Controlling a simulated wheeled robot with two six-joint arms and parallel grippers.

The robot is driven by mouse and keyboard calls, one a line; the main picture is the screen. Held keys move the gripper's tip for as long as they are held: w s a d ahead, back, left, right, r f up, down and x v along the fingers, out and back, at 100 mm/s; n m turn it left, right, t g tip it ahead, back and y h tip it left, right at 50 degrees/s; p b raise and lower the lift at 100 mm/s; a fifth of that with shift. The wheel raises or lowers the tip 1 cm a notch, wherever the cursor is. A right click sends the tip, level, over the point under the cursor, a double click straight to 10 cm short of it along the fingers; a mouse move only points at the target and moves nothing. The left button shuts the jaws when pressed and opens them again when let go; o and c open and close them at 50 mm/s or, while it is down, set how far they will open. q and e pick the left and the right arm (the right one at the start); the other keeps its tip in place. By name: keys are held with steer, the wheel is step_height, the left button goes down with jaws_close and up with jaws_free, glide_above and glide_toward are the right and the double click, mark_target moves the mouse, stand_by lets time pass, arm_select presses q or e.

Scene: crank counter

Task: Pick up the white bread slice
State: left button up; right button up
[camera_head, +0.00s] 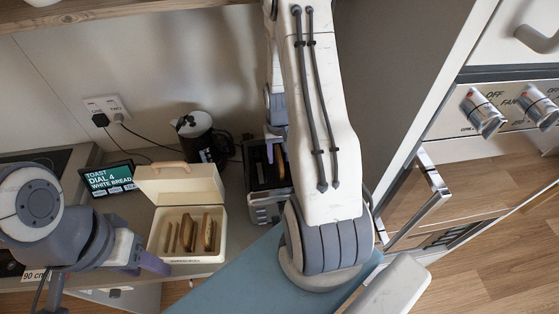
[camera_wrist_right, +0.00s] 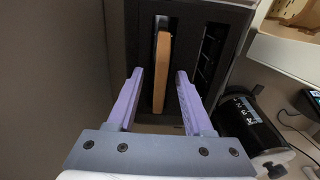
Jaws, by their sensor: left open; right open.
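A bread slice (camera_wrist_right: 162,62) with a tan edge stands upright in a slot of the dark-topped toaster (camera_wrist_right: 188,20). The toaster (camera_head: 265,207) is partly hidden behind my right arm in the head view. My right gripper (camera_wrist_right: 160,73) is open, with one purple finger on each side of the slice and visible gaps between. Several brown and pale slices (camera_head: 195,233) stand in the cream bread box (camera_head: 160,190). I cannot tell for certain which slice is white bread. My left gripper (camera_head: 148,264) is open and empty at the counter's front edge, by the box.
A small screen (camera_head: 109,179) reads "TOAST DIAL 4 WHITE BREAD". Cords run to a wall socket (camera_head: 107,107). A tall panel stands right of the toaster.

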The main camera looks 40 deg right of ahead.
steer(key=shift+f, duration=0.35)
jaws_close()
steer(key=shift+r, duration=0.15)
steer(key=shift+w+r+b, duration=0.1)
steer(key=shift+r+b, duration=0.25)
steer(key=shift+r, duration=0.2)
step_height(320, 180, up, 7)
steer(key=shift+r+b, duration=0.1)
steer(key=shift+b, duration=0.95)
steer(key=shift+r, duration=0.7)
